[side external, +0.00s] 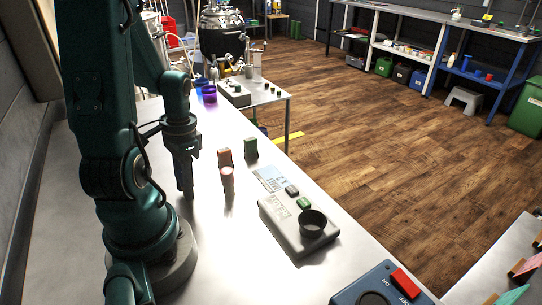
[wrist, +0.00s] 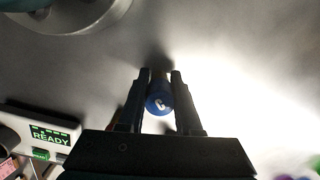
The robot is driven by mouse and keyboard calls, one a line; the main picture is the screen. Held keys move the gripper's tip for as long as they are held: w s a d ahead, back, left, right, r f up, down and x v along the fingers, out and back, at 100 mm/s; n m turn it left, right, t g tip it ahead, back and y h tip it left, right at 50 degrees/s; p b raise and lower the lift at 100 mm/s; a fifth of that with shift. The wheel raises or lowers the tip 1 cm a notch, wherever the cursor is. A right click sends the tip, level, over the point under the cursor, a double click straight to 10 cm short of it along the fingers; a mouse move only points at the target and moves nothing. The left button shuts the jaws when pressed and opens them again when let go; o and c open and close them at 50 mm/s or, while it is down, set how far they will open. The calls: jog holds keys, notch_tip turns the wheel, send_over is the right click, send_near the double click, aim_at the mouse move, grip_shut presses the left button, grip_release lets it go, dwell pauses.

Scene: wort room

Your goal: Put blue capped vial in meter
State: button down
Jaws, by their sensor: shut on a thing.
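My gripper (side external: 186,190) points down over the left part of the steel bench in the side view. In the wrist view its two fingers (wrist: 160,78) are closed on the blue capped vial (wrist: 159,103), with the round blue cap between them. In the side view the vial cannot be made out at the fingers. The grey meter (side external: 285,233) lies on the bench to the right of my gripper, apart from it, with a dark round well at its near right end. Part of the meter, with a green READY display (wrist: 49,136), shows at left in the wrist view.
A red-topped pale vial (side external: 227,182) stands between my gripper and the meter. A brown block (side external: 224,157) and a green block (side external: 251,147) stand behind it. A blue switch box with a red switch (side external: 406,283) sits at the front right.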

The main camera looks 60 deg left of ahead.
jog(key=c, duration=0.6)
grip_release()
jog(key=shift+f, duration=0.1)
jog(key=r, duration=0.3)
jog(key=w+r, duration=0.1)
jog(key=r, duration=0.7)
jog(key=shift+w+a, duration=0.2)
jog(key=shift+w+d+r, duration=0.1)
jog(key=shift+r, duration=0.45)
jog(key=w+d+r+m+t, duration=0.1)
jog(key=w+d+t, duration=0.1)
jog(key=d, duration=0.6)
jog(key=w+d+r+m+t, duration=0.1)
jog(key=d+t, duration=0.3)
jog(key=d, duration=0.4)
jog(key=shift+w+r+t, duration=0.4)
jog(key=shift+w, duration=0.45)
jog(key=shift+o, duration=0.5)
jog(key=shift+d, duration=0.35)
